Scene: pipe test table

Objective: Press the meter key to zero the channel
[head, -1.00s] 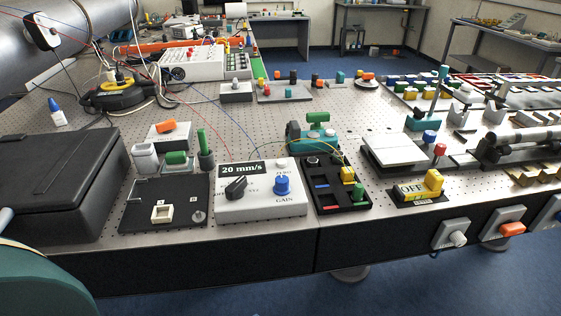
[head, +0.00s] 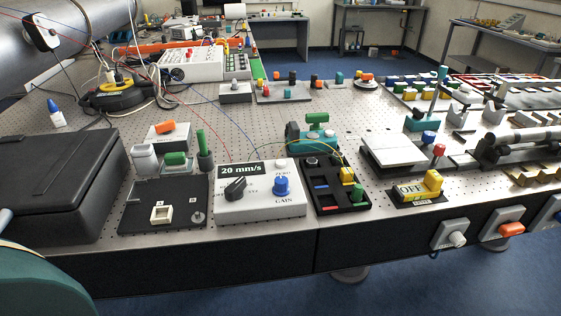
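The meter (head: 258,205) is a pale grey box near the table's front edge, and its dark display reads "20 mm/s". A black knob (head: 236,188) sits on its left and a blue knob (head: 281,187) marked GAIN on its right. A small round white key (head: 281,168) is at its upper right, with a label below it that looks like ZERO. Nothing touches the meter's controls. Neither gripper shows in the head view. A teal rounded part at the lower left corner is cut off by the frame.
A black case (head: 55,185) stands at the left. A black plate (head: 163,205) with a white square piece lies left of the meter, and a black tray (head: 336,187) with coloured pieces stands right of it. A yellow OFF switch (head: 421,187) is farther right. Thin wires arch behind the meter.

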